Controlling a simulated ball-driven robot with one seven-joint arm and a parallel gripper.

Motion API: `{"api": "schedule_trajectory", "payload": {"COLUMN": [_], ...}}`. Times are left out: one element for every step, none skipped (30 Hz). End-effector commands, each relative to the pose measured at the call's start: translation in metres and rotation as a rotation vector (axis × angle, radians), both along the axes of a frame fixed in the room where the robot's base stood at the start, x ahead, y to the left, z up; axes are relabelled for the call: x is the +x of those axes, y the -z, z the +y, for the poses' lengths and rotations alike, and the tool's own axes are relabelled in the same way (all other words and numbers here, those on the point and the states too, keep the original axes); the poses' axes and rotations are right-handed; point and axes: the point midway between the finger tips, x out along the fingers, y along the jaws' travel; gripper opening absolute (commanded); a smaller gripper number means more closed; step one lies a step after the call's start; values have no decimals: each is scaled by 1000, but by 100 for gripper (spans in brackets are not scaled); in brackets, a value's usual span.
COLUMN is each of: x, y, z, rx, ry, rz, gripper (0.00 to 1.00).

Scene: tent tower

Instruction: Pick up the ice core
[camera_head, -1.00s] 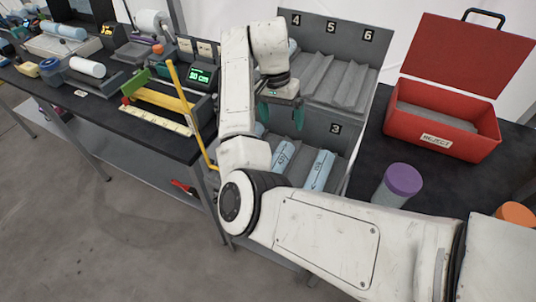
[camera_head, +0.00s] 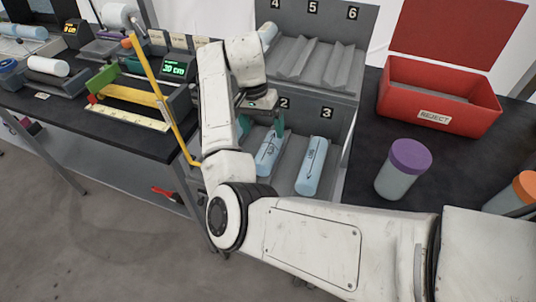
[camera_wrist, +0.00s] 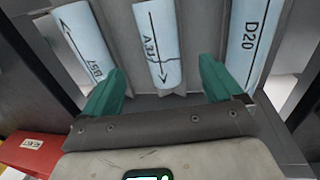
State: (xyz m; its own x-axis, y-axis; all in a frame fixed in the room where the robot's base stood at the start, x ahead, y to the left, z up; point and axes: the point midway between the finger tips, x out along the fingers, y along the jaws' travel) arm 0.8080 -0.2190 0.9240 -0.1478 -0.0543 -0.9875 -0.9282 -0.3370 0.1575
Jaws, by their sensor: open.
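Light blue ice cores lie in the lower slots of a grey rack (camera_head: 342,118). One core (camera_head: 268,152) lies in slot 2 and another (camera_head: 312,165) in slot 3. My gripper (camera_head: 262,123) is open above the slot 2 core. In the wrist view, a core marked "A33" or similar, with a crack line (camera_wrist: 158,40), lies between and beyond my open teal fingers (camera_wrist: 160,87), apparently not touched. A core marked "B57" (camera_wrist: 90,48) lies to its left and one marked "D20" (camera_wrist: 256,40) to its right. My arm hides slot 1 in the head view.
The rack's upper tier (camera_head: 315,62) carries slots 4 to 6, with a core (camera_head: 268,32) at slot 4. A red reject box (camera_head: 440,105) and a purple-lidded jar (camera_head: 403,170) stand on the right. A yellow lever (camera_head: 153,84) stands close left of my arm.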

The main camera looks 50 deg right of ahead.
Motion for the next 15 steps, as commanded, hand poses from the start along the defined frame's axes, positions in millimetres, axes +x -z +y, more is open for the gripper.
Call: {"api": "schedule_trajectory", "payload": {"x": [-2, -3, -4, -4, -5, -5, -5, -5, -6, -6, -6, -6, -7, -7, -7], "y": [10, 14, 19, 24, 27, 32, 34, 36, 39, 42, 45, 50, 54, 58, 64], "z": [-1, -1, -1, -1, -2, -2, -2, -2, -3, -3, -4, -5, -6, -7, -8], "rx": [1, 1, 1, 1, 1, 1, 1, 1, 2, 2, 2, 2, 2, 2, 3], "ry": [-1, -1, -1, -1, -1, -1, 0, 0, 0, 0, 0, 0, 0, 0, 1], "rz": [3, 4, 4, 4, 3, 1, 0, 0, 1, 2, 2, 2, 2, 2, 2], "gripper": [93, 93, 93, 93, 93, 93, 93, 93, 93, 93, 93, 93, 93, 93, 93]}}
